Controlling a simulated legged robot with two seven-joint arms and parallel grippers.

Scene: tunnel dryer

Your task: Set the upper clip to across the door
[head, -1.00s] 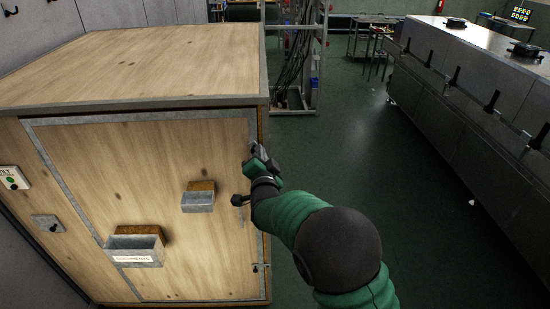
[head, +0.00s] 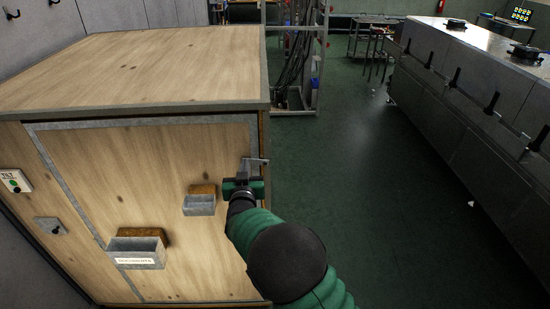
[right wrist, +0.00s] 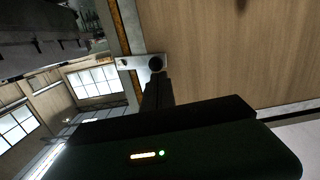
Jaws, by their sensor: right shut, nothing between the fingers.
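The upper clip (head: 260,162) is a small grey metal piece on the right edge of the wooden door (head: 130,185). It lies roughly level. In the right wrist view the clip (right wrist: 132,62) reaches from a round black knob (right wrist: 155,64) across the door's grey edge strip towards the brown edge. My right gripper (head: 243,173) is shut and empty, just below and in front of the clip. In the right wrist view its dark fingers (right wrist: 157,84) end at the knob; I cannot tell whether they touch it. My left gripper is not in view.
Two metal holders (head: 137,252) (head: 199,205) stick out from the door left of my arm. A switch plate (head: 15,182) is at far left. A long grey machine (head: 470,95) stands at the right. The green floor (head: 350,150) between is clear.

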